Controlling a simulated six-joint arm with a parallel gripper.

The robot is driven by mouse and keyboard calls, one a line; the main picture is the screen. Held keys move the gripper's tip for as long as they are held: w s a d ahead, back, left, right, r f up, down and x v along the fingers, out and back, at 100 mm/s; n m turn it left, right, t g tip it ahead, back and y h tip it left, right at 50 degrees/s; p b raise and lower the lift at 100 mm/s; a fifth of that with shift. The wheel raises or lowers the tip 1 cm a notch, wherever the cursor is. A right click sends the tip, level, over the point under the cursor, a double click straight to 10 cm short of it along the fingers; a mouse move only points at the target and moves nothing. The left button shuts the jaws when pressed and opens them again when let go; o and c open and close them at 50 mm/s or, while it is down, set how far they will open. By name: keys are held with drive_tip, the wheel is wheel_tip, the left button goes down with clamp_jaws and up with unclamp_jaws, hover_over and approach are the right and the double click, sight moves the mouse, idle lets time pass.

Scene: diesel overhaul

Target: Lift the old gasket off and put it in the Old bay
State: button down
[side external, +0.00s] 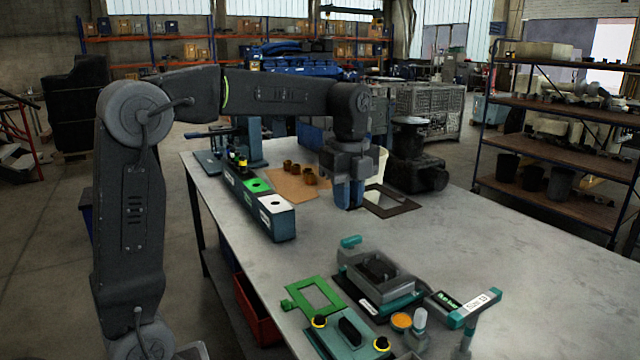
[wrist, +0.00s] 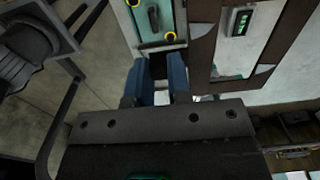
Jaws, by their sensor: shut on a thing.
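My gripper (side external: 350,195) is above the far half of the table, pointing down, its blue fingers close together. In the wrist view the fingers (wrist: 160,85) are shut on a dark brown part of the old gasket, a flat rectangular frame (wrist: 201,50). The frame extends to the right of the fingers, with an open middle. In the side view the dark frame (side external: 400,209) shows just right of the fingers; whether it touches the table is unclear. I cannot make out a label naming the Old bay.
A teal block (side external: 285,228) with green and white tops stands left of my gripper. Copper-coloured rings (side external: 308,177) sit on a brown sheet behind it. A green frame (side external: 318,294), a teal plate with knobs (side external: 352,345) and a grey housing (side external: 375,273) are nearer. The table's right side is clear.

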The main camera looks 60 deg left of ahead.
drive_tip(key=s+d, duration=0.4)
drive_tip(key=d, duration=0.8)
drive_tip(key=s+d, duration=0.5)
drive_tip(key=d, duration=0.7)
drive_tip(key=shift+w+f, duration=0.2)
drive_tip(key=shift+f, duration=5.9)
drive_tip(key=shift+w+f, duration=0.15)
drive_tip(key=shift+f, duration=5.9)
drive_tip(key=c, duration=1)
unclamp_jaws()
drive_tip(key=shift+r, duration=3)
